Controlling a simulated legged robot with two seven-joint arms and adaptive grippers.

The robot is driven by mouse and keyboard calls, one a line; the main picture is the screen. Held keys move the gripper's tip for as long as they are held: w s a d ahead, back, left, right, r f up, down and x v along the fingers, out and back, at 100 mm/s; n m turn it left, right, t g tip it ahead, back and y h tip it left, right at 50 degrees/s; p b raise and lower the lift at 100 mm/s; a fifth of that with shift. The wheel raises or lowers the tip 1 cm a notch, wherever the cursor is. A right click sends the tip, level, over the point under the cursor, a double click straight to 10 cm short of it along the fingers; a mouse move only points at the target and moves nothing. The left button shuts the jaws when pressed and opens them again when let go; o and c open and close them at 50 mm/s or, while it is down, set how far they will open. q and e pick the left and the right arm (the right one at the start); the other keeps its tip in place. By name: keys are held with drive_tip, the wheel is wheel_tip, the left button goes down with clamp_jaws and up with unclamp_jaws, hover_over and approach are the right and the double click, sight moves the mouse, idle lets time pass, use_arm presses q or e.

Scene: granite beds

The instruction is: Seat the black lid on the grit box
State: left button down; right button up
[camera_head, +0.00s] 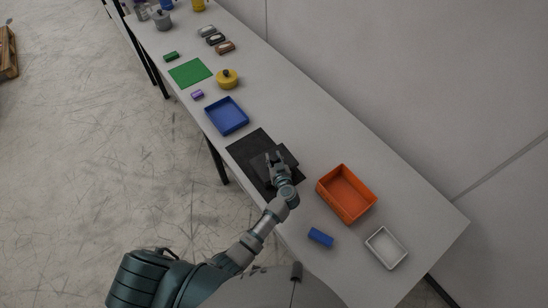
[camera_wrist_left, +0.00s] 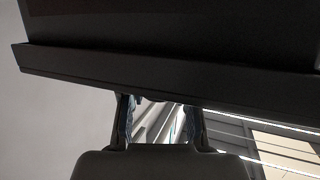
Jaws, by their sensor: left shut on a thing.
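The black lid (camera_head: 288,155) is a dark flat piece at my left gripper (camera_head: 275,161) in the head view, over the right part of a dark mat. I cannot tell how high above the mat it is. In the left wrist view the lid (camera_wrist_left: 170,75) fills the top as a dark slab with a straight edge, and the fingers of my left gripper (camera_wrist_left: 160,105) meet that edge. The gripper is shut on the lid. The orange open box (camera_head: 362,210), apparently the grit box, stands to the right of the lid, apart from it. My right gripper is out of view.
The dark mat (camera_head: 246,148) lies on the long grey table (camera_head: 420,205). A blue block (camera_head: 320,237) and a white tray (camera_head: 398,243) are near the orange box. A blue tray (camera_head: 243,122) and a yellow lidded pot (camera_head: 229,83) stand farther along. A wall runs behind the table.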

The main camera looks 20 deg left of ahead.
use_arm(q)
drive_tip(key=shift+f, duration=0.35)
idle(0.3)
drive_tip(key=c, duration=0.8)
unclamp_jaws()
drive_tip(key=shift+o, duration=0.2)
drive_tip(key=v, duration=1.2)
drive_tip(key=shift+d+f, duration=0.1)
drive_tip(key=shift+f, duration=0.05)
